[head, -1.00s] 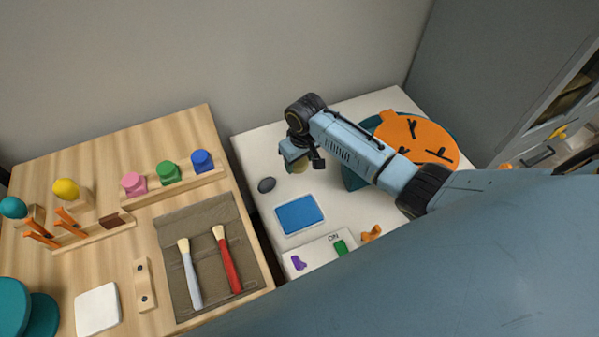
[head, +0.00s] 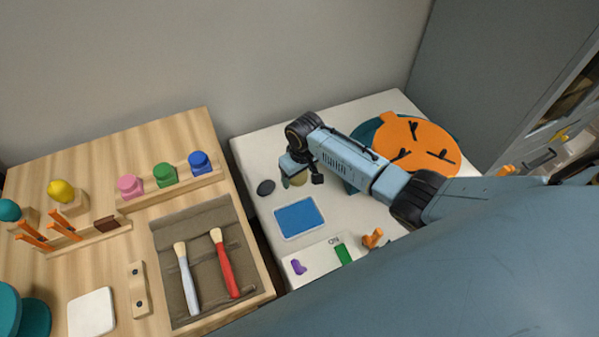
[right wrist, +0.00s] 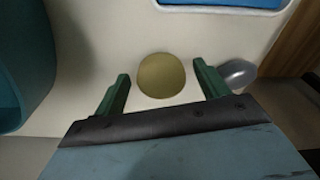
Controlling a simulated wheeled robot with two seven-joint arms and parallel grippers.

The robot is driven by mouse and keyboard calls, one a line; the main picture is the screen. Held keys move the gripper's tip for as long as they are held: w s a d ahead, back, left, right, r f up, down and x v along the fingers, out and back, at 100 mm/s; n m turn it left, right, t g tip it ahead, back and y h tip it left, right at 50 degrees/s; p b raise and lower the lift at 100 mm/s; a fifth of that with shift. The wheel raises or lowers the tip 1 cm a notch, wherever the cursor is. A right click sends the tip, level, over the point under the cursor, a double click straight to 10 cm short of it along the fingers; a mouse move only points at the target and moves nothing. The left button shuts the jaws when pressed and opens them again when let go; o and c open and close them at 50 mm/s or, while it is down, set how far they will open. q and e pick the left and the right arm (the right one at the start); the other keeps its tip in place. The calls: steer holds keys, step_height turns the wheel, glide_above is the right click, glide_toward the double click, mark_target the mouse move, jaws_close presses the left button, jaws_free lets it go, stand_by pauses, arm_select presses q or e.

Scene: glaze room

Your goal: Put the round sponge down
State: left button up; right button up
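The round sponge (right wrist: 162,75), a yellowish disc, shows in the right wrist view between the two green fingers of my right gripper (right wrist: 160,71). The fingers are spread, with a clear gap on each side of the sponge. In the head view the right gripper (head: 296,177) points down over the white table, and the sponge (head: 299,180) shows partly behind it. The sponge appears to rest on the white surface. My left gripper is not in view.
A dark grey oval stone (head: 266,188) and a blue tray (head: 300,217) lie close to the gripper. An orange disc (head: 425,145) lies at the right. A white panel (head: 318,262) is in front. The wooden bench (head: 70,160) with brushes stands left, across a gap.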

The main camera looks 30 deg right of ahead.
mark_target(302, 180)
step_height(302, 180, up, 12)
steer(key=s+p, duration=0.1)
steer(key=p, duration=0.2)
steer(key=shift+s+r+p, duration=0.15)
steer(key=shift+s+p, duration=0.1)
steer(key=shift+p, duration=0.1)
stand_by(0.5)
